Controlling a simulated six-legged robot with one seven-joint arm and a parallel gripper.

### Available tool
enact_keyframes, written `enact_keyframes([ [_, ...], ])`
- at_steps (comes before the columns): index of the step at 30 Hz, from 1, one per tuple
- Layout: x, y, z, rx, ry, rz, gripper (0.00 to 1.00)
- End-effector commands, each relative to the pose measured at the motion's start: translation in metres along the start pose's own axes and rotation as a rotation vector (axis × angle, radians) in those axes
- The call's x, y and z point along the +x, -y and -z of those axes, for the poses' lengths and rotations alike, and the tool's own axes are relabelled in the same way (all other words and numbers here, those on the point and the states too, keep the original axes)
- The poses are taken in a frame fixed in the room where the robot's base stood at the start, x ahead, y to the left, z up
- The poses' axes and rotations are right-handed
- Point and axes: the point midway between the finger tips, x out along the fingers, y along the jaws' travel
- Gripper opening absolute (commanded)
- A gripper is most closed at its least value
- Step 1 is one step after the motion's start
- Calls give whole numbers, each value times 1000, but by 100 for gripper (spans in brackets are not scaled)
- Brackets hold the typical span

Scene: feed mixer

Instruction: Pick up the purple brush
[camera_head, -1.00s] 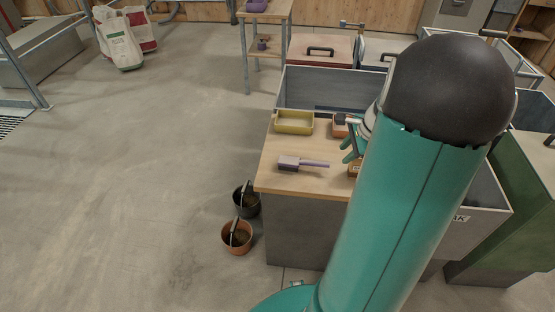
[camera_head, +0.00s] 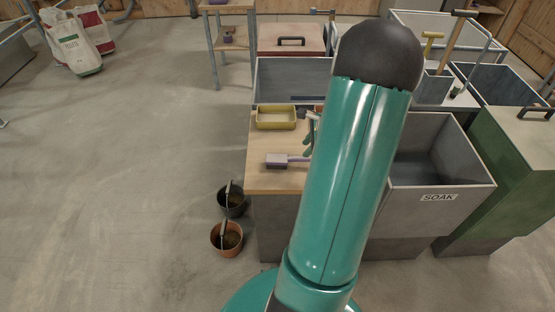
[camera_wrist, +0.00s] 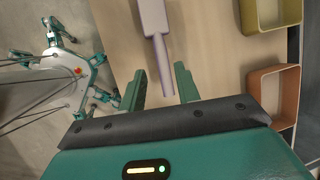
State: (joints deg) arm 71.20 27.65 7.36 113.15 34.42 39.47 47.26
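The purple brush (camera_head: 280,160) lies on the wooden bench top (camera_head: 265,183), its block to the left and its handle running right towards my arm. In the wrist view the brush (camera_wrist: 153,22) points its handle down the picture towards my gripper (camera_wrist: 160,85). My gripper is open and empty, its two green fingers apart. The handle's end shows between and just beyond the fingertips; I cannot tell the height gap. In the head view my arm hides most of the gripper and part of the handle.
A yellow tray (camera_head: 276,125) stands behind the brush; an orange tray (camera_wrist: 270,92) is beside it. A grey bin marked SOAK (camera_head: 437,197) is right of the bench. Two buckets, black (camera_head: 232,207) and orange (camera_head: 227,246), stand on the floor left of it.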

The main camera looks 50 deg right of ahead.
Motion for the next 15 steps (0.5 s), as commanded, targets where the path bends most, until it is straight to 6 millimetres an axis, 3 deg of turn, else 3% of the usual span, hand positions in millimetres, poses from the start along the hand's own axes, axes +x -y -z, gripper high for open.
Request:
enact_keyframes([
  [6, 39, 0, 1, 1, 1, -2, 32],
  [15, 69, 2, -3, -3, 2, -2, 32],
])
